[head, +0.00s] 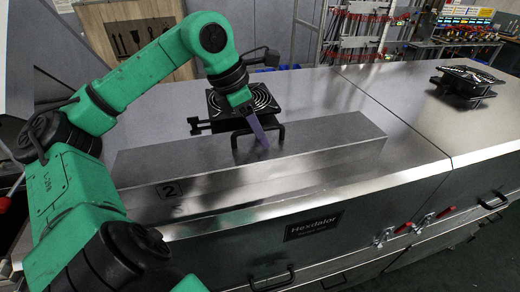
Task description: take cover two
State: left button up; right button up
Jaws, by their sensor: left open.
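Cover two is a long grey metal cover (310,160) marked with a "2" at its front left, lying on top of the tunnel dryer. A black bar handle (234,143) stands on its upper face. My left gripper (262,138) comes down from the green arm, its purple finger pointing at the cover. It is open, at the handle, with its fingertip close to the cover's top. I cannot tell whether it touches the handle. The gripper hides part of the handle. My right gripper is not in view.
A black fan (265,97) stands on the dryer top just behind the gripper. Another fan (466,84) stands at the far right. Red-handled latches (403,228) line the dryer's front edge. Tool racks (357,32) stand behind. The top between the fans is clear.

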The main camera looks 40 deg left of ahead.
pick_arm(q)
jog(key=shift+f, duration=0.15)
dwell(0.3)
grip_shut()
dwell(1.2)
